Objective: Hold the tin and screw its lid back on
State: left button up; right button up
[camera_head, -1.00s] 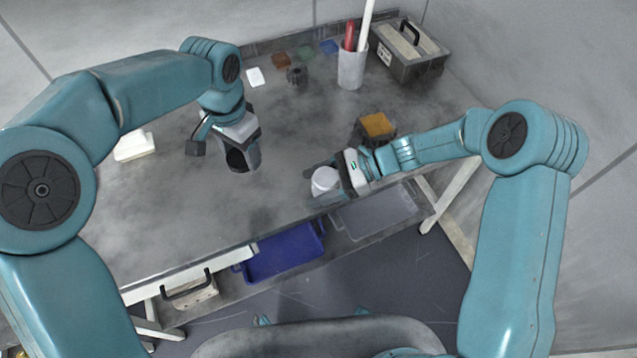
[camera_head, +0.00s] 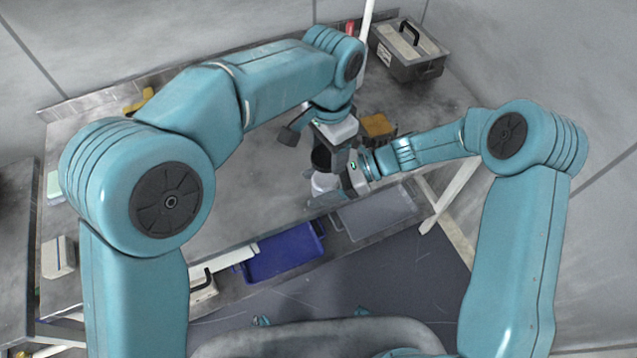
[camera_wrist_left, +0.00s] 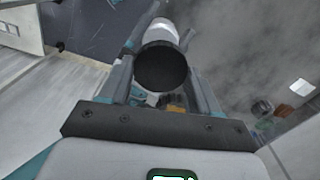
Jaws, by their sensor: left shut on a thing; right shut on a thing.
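The white tin (camera_head: 322,183) is upright near the table's front edge. My right gripper (camera_head: 332,188) is shut on it from the right. My left gripper (camera_head: 322,160) points down directly over the tin and is shut on the dark round lid (camera_wrist_left: 161,67). In the left wrist view the white tin (camera_wrist_left: 162,30) shows just beyond the lid, in line with it. The lid hides part of the tin, and I cannot tell whether they touch.
A block with an orange-yellow top (camera_head: 377,125) lies behind my right gripper. A grey toolbox (camera_head: 408,55) stands at the back right. A blue bin (camera_head: 284,254) and a grey tray (camera_head: 376,214) sit below the front edge. The table's middle is clear.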

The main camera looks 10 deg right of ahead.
aim_at(325, 185)
pick_arm(q)
jog(key=shift+f, duration=2)
